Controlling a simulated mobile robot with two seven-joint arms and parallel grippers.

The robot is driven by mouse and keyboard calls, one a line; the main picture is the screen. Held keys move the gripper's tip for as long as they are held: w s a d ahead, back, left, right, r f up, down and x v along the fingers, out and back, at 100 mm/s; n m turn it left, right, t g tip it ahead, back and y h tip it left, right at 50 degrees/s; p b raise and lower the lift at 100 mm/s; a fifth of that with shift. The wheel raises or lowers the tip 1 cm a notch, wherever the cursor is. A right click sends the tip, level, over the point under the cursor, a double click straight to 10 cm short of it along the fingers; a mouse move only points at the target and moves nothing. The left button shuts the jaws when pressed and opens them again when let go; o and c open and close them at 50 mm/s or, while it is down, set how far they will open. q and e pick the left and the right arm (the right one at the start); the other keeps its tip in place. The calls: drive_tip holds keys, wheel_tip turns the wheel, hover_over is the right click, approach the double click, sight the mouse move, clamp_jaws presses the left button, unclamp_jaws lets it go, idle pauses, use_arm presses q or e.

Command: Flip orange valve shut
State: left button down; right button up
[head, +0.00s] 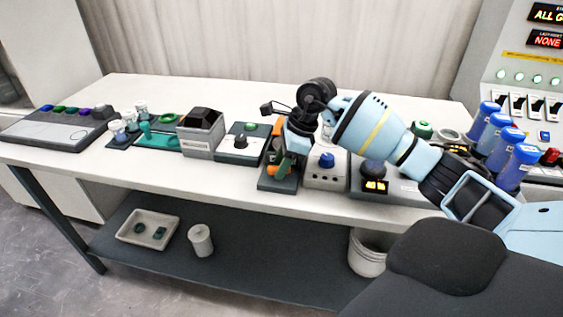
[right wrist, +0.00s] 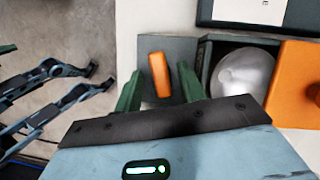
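The orange valve handle (right wrist: 160,75) is a short bar on a dark base plate (right wrist: 182,48) in the right wrist view. It points nearly up and down there, slightly tilted. My right gripper (right wrist: 161,88) is open, with one green finger on each side of the handle; gaps show between fingers and handle. In the head view the handle (head: 284,168) shows partly beside my right gripper (head: 290,150), whose arm hides some of the station. My left gripper (right wrist: 85,80) seems to be the pair of dark fingers at the left of the right wrist view, apart and empty over the floor.
A box with a silvery round part (right wrist: 246,79) and an orange plate (right wrist: 297,82) lie right of the handle. A blue-knob box (head: 327,175) and a dark-knob box (head: 241,144) flank the valve station. Blue cylinders (head: 502,145) stand at right. The table's front strip (head: 200,175) is clear.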

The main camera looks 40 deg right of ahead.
drive_tip(key=shift+c, duration=0.4)
clamp_jaws()
drive_tip(key=shift+r+m+t+h+p, duration=0.2)
drive_tip(key=shift+m+t+h+p, duration=0.15)
drive_tip(key=shift+m+p, duration=0.65)
drive_tip(key=shift+f+m, duration=0.1)
drive_tip(key=shift+m, duration=0.5)
drive_tip(key=shift+f, duration=0.1)
drive_tip(key=shift+o, duration=0.4)
unclamp_jaws()
use_arm(q)
drive_tip(key=shift+w+a+r, duration=0.1)
drive_tip(key=shift+w+r, duration=0.1)
drive_tip(key=shift+r, duration=0.3)
drive_tip(key=shift+w+r, duration=0.2)
drive_tip(key=shift+r, duration=0.25)
drive_tip(key=shift+w, duration=0.1)
